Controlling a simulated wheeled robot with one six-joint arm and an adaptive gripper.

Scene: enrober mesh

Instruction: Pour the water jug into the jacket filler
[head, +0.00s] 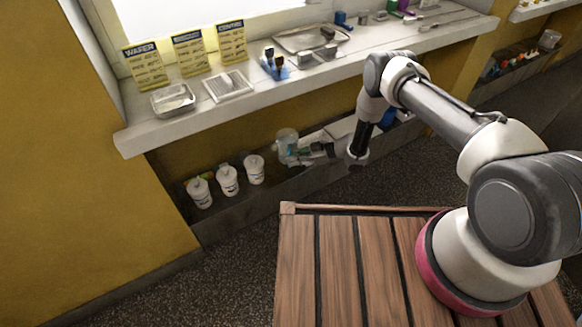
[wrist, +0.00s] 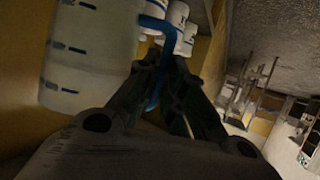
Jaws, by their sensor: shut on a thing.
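The water jug (head: 287,147) is a pale, translucent container near the low shelf in the head view. In the wrist view the jug (wrist: 85,65) fills the upper left, with blue marks on its wall and a blue handle. My gripper (head: 326,150) is to the right of the jug. In the wrist view my gripper (wrist: 166,68) has its fingers shut on the blue handle. I cannot tell whether the jug's base touches the shelf. I cannot make out a jacket filler for certain in either view.
Several white tubs, one of them here (head: 228,181), stand on the low shelf (head: 232,214) left of the jug. Above runs a white counter (head: 135,140) with yellow signs (head: 189,54), metal trays (head: 173,100) and small tools. Its front edge overhangs the shelf.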

